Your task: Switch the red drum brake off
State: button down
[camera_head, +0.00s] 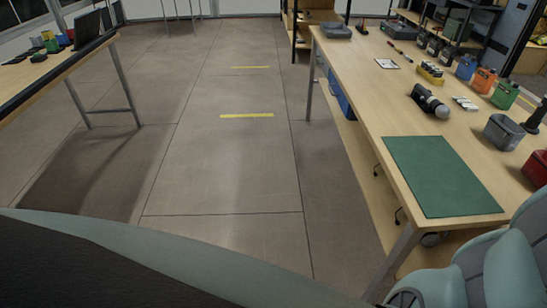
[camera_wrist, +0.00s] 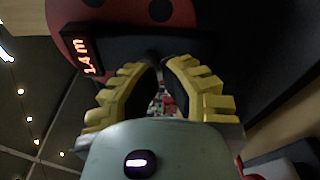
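The red drum (camera_wrist: 105,16), with round dark holes, shows at the top of the wrist view, partly cut off. A black display (camera_wrist: 84,50) with glowing orange characters, reading about "1.4 m", sits at its lower left. A dark bar or housing (camera_wrist: 185,42) lies beneath the drum, behind my fingertips. I cannot make out a separate brake switch or its position. My gripper (camera_wrist: 160,66), with yellow ribbed fingers, points toward the drum. The fingertips are apart, with a gap and nothing clearly held between them. The drum and gripper are not seen in the head view.
Another table (camera_head: 60,66) stands at left. The floor aisle (camera_head: 215,150) between them is clear.

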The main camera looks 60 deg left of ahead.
jog(key=p+x, duration=0.2)
jog(key=x, duration=0.8)
jog(key=s+d, duration=0.1)
jog(key=s+d+r+p, duration=0.1)
jog(key=d, duration=0.1)
jog(key=shift+s, duration=0.4)
jog(key=shift+s+d+r+m, duration=0.15)
jog(key=shift+d+m, duration=0.1)
jog(key=shift+m, duration=0.45)
